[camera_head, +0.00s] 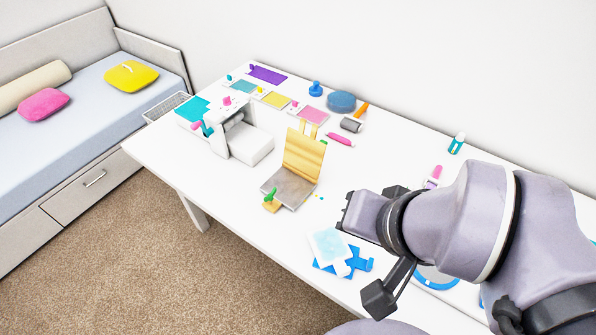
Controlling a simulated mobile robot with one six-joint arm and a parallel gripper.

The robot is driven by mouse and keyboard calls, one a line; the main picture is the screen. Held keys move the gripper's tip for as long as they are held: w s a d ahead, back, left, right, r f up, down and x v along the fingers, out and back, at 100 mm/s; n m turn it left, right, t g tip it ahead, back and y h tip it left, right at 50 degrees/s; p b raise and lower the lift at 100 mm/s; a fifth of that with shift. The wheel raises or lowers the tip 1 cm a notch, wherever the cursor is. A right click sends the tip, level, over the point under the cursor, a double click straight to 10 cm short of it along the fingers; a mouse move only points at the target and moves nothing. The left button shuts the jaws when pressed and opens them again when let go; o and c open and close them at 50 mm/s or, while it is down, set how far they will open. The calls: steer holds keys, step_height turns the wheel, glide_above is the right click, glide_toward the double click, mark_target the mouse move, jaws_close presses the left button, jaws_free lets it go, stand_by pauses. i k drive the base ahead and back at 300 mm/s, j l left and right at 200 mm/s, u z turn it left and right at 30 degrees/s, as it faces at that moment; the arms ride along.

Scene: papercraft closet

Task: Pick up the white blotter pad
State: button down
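A pale pad (328,244), white with a light blue top, lies near the front edge of the white table; it looks like the white blotter pad, though I cannot be sure. It rests on or overlaps a blue cross-shaped piece (359,264). A small white rounded piece (342,269) touches its lower edge. My gripper (364,256) is just right of the pad, seemingly above the table and apart from it. Its dark fingers look spread wide with nothing between them. My arm hides the table's right part.
A wooden stand with a grey plate (290,187) is left of my gripper. A white press (236,135), colored pads, a blue round pad (341,102) and a dark roller (351,125) stand farther back. A bed (75,100) is at the left. Table left of the pad is clear.

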mark_target(330, 247)
steer(key=j+z, duration=0.25)
steer(key=z, duration=0.15)
steer(key=j+z, duration=0.25)
steer(key=z, duration=0.15)
steer(key=k+j+z, duration=0.15)
steer(key=z, duration=0.25)
